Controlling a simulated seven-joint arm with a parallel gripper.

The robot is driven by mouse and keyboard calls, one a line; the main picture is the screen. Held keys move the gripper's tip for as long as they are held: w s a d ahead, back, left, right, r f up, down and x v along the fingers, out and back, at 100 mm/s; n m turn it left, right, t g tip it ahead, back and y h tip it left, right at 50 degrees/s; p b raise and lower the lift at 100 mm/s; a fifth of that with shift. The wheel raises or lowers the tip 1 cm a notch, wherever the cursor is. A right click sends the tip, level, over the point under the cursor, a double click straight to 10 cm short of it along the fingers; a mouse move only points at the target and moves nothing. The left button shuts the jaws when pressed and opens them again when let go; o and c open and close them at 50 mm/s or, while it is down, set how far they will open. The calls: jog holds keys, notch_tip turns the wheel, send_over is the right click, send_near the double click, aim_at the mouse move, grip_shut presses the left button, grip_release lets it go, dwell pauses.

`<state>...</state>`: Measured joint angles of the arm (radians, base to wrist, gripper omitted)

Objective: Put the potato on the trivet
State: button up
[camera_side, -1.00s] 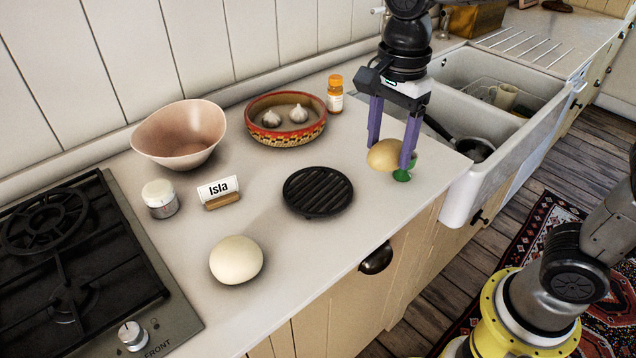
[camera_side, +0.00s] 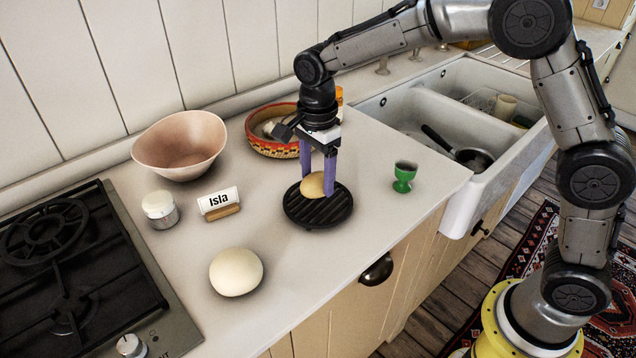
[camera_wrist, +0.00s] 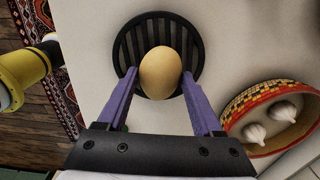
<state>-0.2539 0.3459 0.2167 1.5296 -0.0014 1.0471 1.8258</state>
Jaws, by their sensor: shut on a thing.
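The potato (camera_side: 314,186), smooth and yellow-tan, is between the purple fingers of my gripper (camera_side: 318,184) in the side view. The gripper is shut on it. The trivet (camera_side: 318,213) is a round black ribbed plate on the counter, directly below the potato. Whether the potato touches the trivet I cannot tell.
A green egg cup (camera_side: 404,176) stands right of the trivet. A patterned bowl (camera_side: 268,143) with garlic (camera_wrist: 284,111) is behind. A pale round object (camera_side: 236,271), an Isla name card (camera_side: 219,203), a jar (camera_side: 160,207) and a pink bowl (camera_side: 181,147) stand left. The sink (camera_side: 440,95) is at right.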

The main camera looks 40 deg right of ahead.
jog(key=shift+s+f, duration=0.1)
jog(key=shift+f, duration=1)
jog(key=shift+f, duration=0.15)
jog(key=o, duration=1.4)
jog(key=shift+o, duration=0.2)
